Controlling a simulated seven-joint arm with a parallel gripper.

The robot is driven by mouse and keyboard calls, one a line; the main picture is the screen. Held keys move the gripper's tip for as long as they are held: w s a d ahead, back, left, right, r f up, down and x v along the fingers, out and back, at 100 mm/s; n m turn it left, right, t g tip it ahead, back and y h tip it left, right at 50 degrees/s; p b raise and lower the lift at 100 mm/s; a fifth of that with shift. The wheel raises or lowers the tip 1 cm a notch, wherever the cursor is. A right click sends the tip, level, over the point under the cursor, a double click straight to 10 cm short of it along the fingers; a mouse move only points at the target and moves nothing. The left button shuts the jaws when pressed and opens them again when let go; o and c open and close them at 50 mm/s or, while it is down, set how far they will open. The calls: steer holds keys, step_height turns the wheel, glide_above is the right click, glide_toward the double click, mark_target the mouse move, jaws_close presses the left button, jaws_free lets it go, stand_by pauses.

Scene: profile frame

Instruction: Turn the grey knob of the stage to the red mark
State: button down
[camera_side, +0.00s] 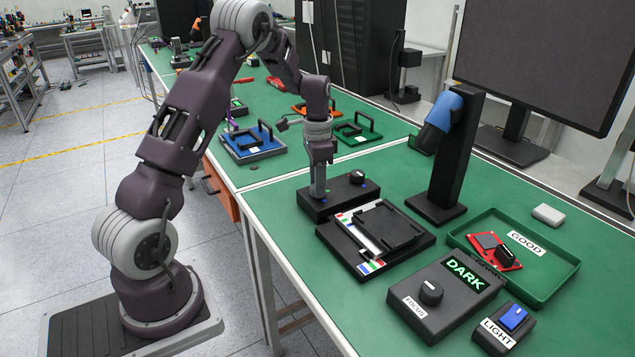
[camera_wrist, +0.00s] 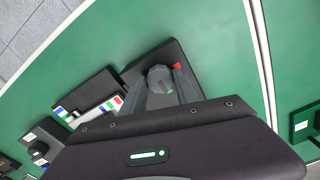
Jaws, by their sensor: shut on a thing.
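The grey knob (camera_wrist: 160,79) sits on a black box (camera_wrist: 178,52) in the wrist view. My gripper (camera_wrist: 163,88) has one finger on each side of the knob and is shut on it. The red mark (camera_wrist: 176,66) shows beside the knob at its upper right, close to the right finger. I cannot tell which way the knob points. In the side view my gripper (camera_side: 318,190) reaches down onto the left end of the black box (camera_side: 338,197) and hides the grey knob and the red mark.
A black knob (camera_side: 357,177) stands on the box's right end. A black stage plate (camera_side: 408,251) with colour-striped strips lies in front. A black stand (camera_side: 458,160), a green tray (camera_side: 545,290), a FOCUS box (camera_side: 455,318) and a LIGHT switch box (camera_side: 492,341) are to the right.

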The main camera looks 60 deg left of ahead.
steer(key=shift+n, duration=0.3)
steer(key=n, duration=0.3)
steer(key=shift+n, duration=0.3)
steer(key=n, duration=0.4)
steer(key=shift+n, duration=0.3)
steer(key=n, duration=0.4)
steer(key=shift+n, duration=2.5)
steer(key=c, duration=0.9)
jaws_free()
